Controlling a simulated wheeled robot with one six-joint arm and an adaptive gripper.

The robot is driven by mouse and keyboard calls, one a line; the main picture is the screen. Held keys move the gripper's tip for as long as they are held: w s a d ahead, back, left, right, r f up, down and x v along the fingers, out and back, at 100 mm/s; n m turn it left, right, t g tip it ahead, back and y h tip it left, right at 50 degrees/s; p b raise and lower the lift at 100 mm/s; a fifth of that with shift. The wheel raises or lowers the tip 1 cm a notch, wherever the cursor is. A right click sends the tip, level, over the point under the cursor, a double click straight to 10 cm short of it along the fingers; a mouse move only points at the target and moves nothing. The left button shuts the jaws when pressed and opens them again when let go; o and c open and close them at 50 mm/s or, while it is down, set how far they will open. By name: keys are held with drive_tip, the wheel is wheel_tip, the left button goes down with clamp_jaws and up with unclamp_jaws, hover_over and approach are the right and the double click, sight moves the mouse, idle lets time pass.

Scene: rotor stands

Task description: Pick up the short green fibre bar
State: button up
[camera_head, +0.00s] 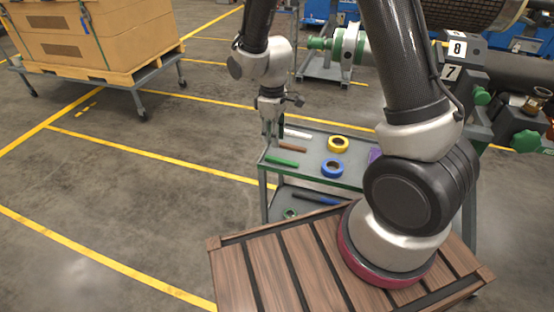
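The short green fibre bar (282,160) lies flat near the left end of the top shelf of a grey-green cart (314,176). My gripper (274,139) points down above the left edge of this shelf, close to the green bar in the picture. It looks empty. The gap between its fingers is too small to judge. The green bar shows free of the fingers. A brown bar (292,149) and a white bar (297,135) lie behind the green bar on the same shelf.
A yellow tape roll (338,144), a blue tape roll (332,169) and a purple thing (375,155) share the shelf. A trolley with boxes (92,40) stands at left. Open floor (140,190) lies left of the cart.

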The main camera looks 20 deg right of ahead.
sight(275, 158)
drive_tip(key=shift+f, duration=0.5)
drive_tip(key=f, duration=0.6)
drive_tip(key=shift+s+d+f, duration=0.1)
drive_tip(key=shift+s+f, duration=0.15)
drive_tip(key=shift+f, duration=0.15)
clamp_jaws()
